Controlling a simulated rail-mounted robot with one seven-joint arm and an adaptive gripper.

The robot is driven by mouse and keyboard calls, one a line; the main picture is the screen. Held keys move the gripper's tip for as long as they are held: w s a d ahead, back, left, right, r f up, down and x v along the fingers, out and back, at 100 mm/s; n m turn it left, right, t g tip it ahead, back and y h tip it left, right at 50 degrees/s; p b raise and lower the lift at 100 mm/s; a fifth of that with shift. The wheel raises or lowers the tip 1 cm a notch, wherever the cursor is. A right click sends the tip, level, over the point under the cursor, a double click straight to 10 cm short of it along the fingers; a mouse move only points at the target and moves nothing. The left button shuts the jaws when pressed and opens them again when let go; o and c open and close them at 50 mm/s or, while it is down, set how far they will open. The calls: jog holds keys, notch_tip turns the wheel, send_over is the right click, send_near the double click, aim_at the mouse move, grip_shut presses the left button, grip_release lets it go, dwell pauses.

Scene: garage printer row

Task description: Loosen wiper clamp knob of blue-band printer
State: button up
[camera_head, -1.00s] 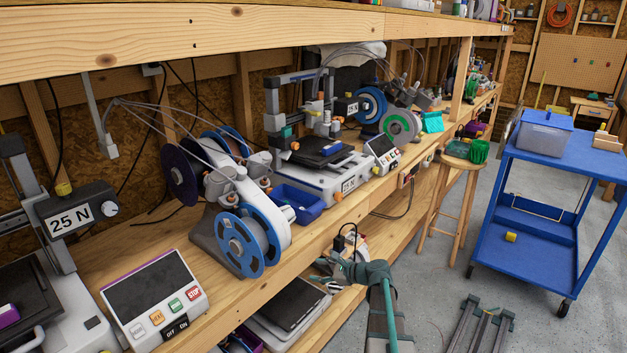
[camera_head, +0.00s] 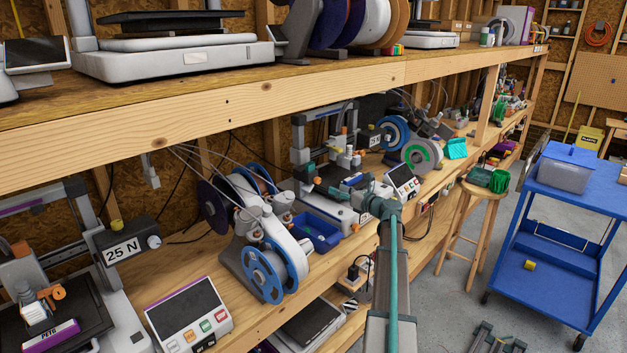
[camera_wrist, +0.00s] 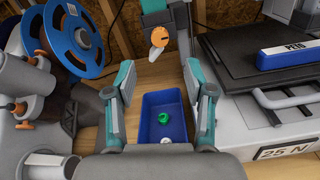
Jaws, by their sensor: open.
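A white and grey printer (camera_head: 340,213) stands in the middle of the bench, and its 25 N label shows in the wrist view (camera_wrist: 288,147). In the wrist view an orange knob (camera_wrist: 160,37) with a pale tab below it sits on a teal and grey part. My gripper (camera_wrist: 160,76) is open and empty, its two teal fingers below and either side of the knob, apart from it. In the head view my gripper (camera_head: 325,187) is at the printer's front left, partly hidden by my arm.
A blue bin (camera_wrist: 150,101) with a green piece inside lies below my fingers. A spool holder with a blue spool (camera_wrist: 63,38) stands close on the left. The shelf edge (camera_head: 250,107) runs above.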

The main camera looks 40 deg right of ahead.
aim_at(319, 181)
jog(key=w+p, duration=0.1)
jog(key=w, duration=0.1)
jog(key=w+a+p, duration=0.1)
jog(key=w, duration=0.5)
jog(key=shift+a+r+p, duration=0.1)
jog(key=shift+a+p, duration=0.05)
jog(key=shift+p, duration=0.25)
jog(key=shift+w+a, duration=0.1)
jog(key=shift+w, duration=0.5)
jog(key=shift+c, duration=0.4)
grip_shut()
